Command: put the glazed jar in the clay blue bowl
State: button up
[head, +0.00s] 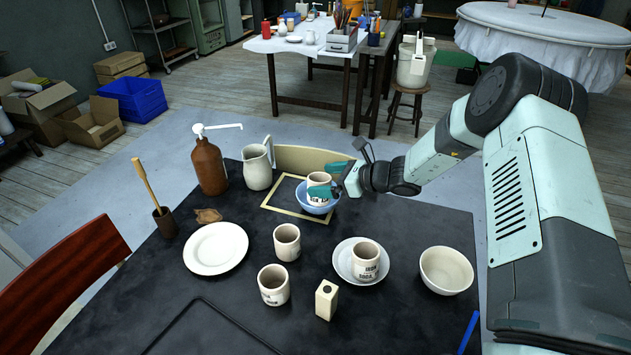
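A pale cream jar with dark lettering (318,180) is at the blue bowl (318,207), upright, with its lower part inside the bowl's outline. Whether its base touches the bowl floor is hidden. My gripper (328,181) comes in from the right, with one teal finger across the jar's front and the other behind it. It appears shut on the jar. The bowl stands inside a pale square outline on the dark table.
A white pitcher (257,166) and a brown pump bottle (209,164) stand left of the bowl. Nearer are a white plate (216,248), a cup (287,242), a lettered cup (273,285), another on a saucer (343,265), a small carton (326,299) and a cream bowl (446,270).

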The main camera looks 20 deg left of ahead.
jog(key=v, duration=0.8)
jog(key=s+d+r+n+h, duration=0.35)
jog(key=s+r+n, duration=0.3)
jog(key=r, duration=0.35)
jog(key=s+d+r+n+h, duration=0.3)
jog(key=s+d+r+n, duration=0.3)
jog(key=r, duration=0.5)
jog(key=s+d+r+n+t+h, duration=0.2)
jog(key=s+d, duration=0.4)
jog(key=s, duration=0.4)
jog(key=s+d+r+n+t+h, duration=0.2)
jog(key=s+d+r+n+h, duration=0.3)
jog(key=s, duration=0.5)
jog(key=shift+d+r, duration=0.75)
jog(key=shift+d, duration=0.2)
jog(key=shift+s, duration=0.1)
